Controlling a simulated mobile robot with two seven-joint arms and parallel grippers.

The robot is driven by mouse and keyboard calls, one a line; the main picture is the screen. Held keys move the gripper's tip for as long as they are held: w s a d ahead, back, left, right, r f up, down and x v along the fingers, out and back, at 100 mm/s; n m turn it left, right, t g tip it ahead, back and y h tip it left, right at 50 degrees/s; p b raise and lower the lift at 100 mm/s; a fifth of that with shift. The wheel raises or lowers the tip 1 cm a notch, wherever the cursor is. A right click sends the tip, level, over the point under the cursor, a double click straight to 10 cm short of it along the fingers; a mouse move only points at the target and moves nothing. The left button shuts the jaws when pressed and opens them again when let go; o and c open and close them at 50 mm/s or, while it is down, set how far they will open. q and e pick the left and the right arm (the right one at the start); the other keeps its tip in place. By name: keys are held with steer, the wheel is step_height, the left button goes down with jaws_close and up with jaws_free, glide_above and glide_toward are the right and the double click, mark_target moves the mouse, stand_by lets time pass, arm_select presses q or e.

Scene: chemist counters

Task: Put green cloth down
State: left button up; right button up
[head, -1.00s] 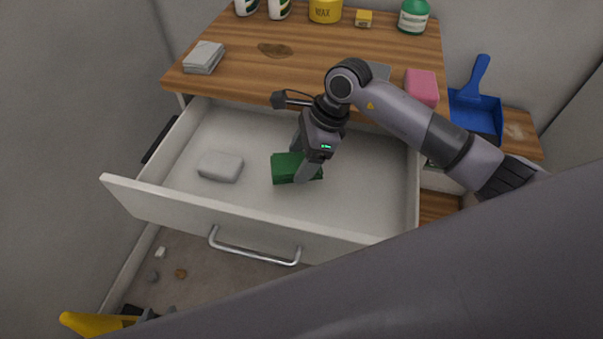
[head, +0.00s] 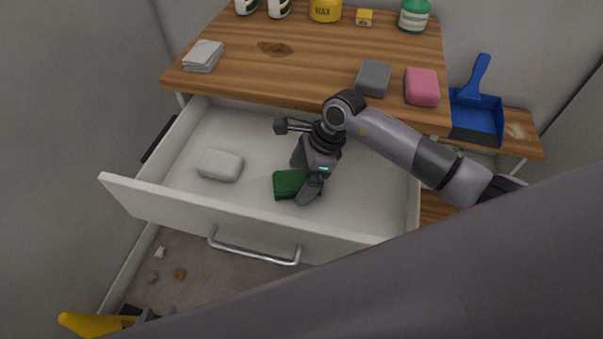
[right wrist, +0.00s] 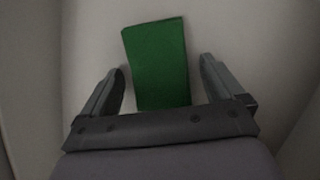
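The green cloth (head: 288,184) is a folded block in the open white drawer (head: 247,135), right of its middle. My right gripper (head: 304,184) reaches down into the drawer at the cloth and hides part of it. In the right wrist view the cloth (right wrist: 158,65) lies between the two spread fingers of my right gripper (right wrist: 162,85), with a gap on each side. That gripper is open. At the bottom left of the head view, dark parts of my left gripper (head: 145,315) show beside a yellow thing (head: 92,323); its fingers are not clear.
A pale block (head: 220,165) lies left in the drawer. The wooden counter (head: 320,70) above holds a folded grey stack (head: 204,56), a grey block (head: 374,78), a pink block (head: 422,87) and several containers at the back. A blue dustpan (head: 477,112) is at right.

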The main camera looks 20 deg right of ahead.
steer(key=shift+r, duration=0.15)
steer(key=shift+d+r, duration=0.1)
steer(key=shift+r, duration=0.15)
steer(key=w+v, duration=0.1)
steer(key=v, duration=1)
steer(key=shift+s+r, duration=0.25)
steer(key=shift+s, duration=0.25)
steer(key=shift+d, duration=0.1)
